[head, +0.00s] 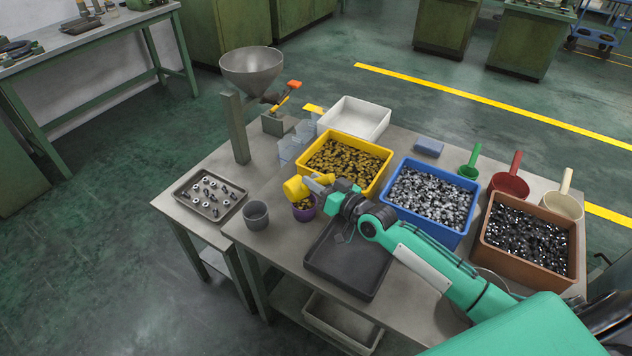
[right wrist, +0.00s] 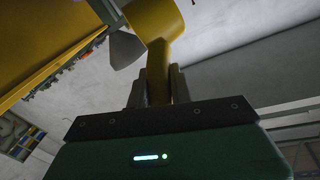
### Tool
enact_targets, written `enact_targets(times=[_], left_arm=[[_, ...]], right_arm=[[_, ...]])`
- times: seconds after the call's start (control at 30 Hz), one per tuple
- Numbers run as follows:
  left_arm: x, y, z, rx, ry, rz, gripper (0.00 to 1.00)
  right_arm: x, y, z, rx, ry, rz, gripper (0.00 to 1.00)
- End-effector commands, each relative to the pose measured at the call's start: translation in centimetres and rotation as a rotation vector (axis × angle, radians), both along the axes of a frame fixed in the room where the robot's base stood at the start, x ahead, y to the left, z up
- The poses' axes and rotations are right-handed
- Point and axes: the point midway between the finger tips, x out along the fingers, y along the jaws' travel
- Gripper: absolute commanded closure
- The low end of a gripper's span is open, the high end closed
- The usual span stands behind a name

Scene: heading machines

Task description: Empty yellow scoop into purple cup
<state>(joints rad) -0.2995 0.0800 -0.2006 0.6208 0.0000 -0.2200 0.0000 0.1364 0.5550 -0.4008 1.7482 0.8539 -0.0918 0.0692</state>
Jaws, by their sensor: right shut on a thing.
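The yellow scoop (head: 295,188) is in my right gripper (head: 326,186), which is shut on its handle. The scoop's bowl looks tipped over above the purple cup (head: 304,214). In the right wrist view the scoop (right wrist: 155,20) shows with its handle between the two fingers of the gripper (right wrist: 157,90). The cup stands on the table, partly hidden by the scoop and gripper. Brass-coloured pieces show in the cup's mouth. Whether any remain in the scoop is hidden. My left gripper is not in view.
A yellow bin (head: 384,160) of brass pieces stands just behind. A grey cup (head: 256,214) is left of the purple cup. A black tray (head: 345,262) lies in front. A blue bin (head: 432,231) and a brown bin (head: 526,272) are to the right.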

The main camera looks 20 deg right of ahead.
Motion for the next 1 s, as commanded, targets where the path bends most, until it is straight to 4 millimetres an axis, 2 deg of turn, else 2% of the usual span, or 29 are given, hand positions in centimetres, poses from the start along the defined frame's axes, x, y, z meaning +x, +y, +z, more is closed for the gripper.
enact_targets(times=[0.37,0.83,1.0], left_arm=[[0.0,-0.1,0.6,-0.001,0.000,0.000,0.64],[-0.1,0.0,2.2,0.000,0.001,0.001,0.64],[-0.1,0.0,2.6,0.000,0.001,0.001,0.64]], right_arm=[[-0.1,0.4,0.4,-0.042,-0.013,0.002,1.00],[-0.3,2.0,1.4,-0.259,-0.082,0.000,1.00],[-0.8,3.5,1.7,-0.438,-0.139,0.000,1.00]])
